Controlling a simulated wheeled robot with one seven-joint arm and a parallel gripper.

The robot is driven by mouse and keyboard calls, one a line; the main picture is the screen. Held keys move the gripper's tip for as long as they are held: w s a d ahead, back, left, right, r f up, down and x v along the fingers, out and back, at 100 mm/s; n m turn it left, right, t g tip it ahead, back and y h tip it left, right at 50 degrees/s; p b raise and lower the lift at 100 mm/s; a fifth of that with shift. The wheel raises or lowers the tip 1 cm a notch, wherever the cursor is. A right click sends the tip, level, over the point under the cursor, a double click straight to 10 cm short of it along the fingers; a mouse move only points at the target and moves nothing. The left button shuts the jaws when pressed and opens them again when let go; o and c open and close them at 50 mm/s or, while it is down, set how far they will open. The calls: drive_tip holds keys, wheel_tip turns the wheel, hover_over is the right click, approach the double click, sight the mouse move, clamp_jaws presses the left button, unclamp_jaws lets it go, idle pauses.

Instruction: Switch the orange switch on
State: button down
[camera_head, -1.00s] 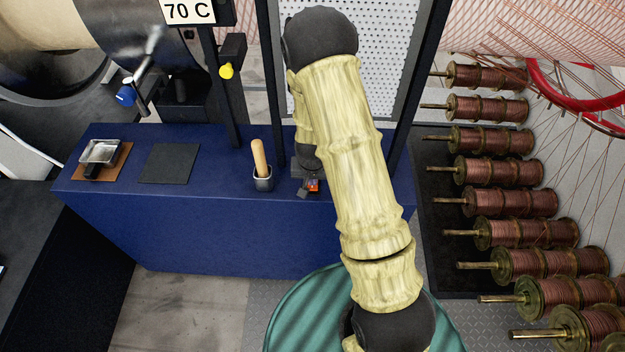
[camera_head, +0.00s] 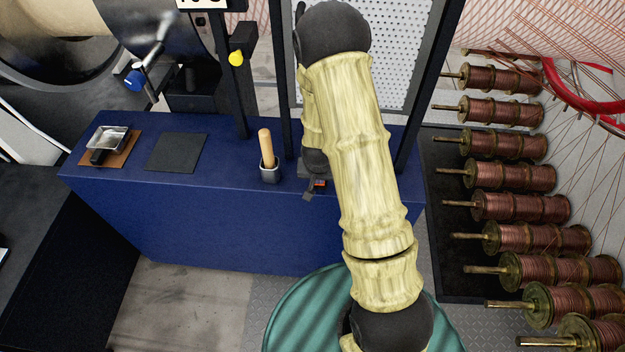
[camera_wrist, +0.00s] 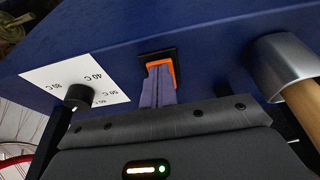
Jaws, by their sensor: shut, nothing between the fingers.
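The orange switch (camera_wrist: 172,68) sits in a black frame on the blue face of the bench in the wrist view. My gripper (camera_wrist: 158,72) is shut and empty, with its narrow fingertips right at the switch and covering part of its left side. They look in contact or very close; I cannot tell which. I also cannot tell the switch's position. In the head view the switch shows as a small orange patch (camera_head: 319,184) beside my arm, which hides much of the area around it.
A white temperature label (camera_wrist: 75,72) with a black knob (camera_wrist: 78,96) is left of the switch in the wrist view. A grey cup (camera_wrist: 285,62) with a wooden handle is on the right. The blue bench (camera_head: 190,225) also carries a metal tray (camera_head: 110,138). Copper spools (camera_head: 505,178) stand right.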

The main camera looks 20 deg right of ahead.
drive_tip(key=shift+r+p, duration=0.85)
drive_tip(key=shift+p, duration=0.05)
drive_tip(key=shift+r, duration=0.25)
drive_tip(key=s+p+v, duration=0.1)
drive_tip(key=p+v, duration=0.1)
drive_tip(key=v, duration=1.1)
drive_tip(key=shift+a+p, duration=0.2)
drive_tip(key=shift+p, duration=0.1)
drive_tip(key=shift+s, duration=0.1)
drive_tip(key=s+a+r+n+y, duration=0.1)
drive_tip(key=s+r+n, duration=0.3)
drive_tip(key=s+r, duration=0.5)
drive_tip(key=shift+s+a+r+g, duration=0.25)
drive_tip(key=shift+s+g, duration=0.15)
drive_tip(key=shift+s, duration=0.1)
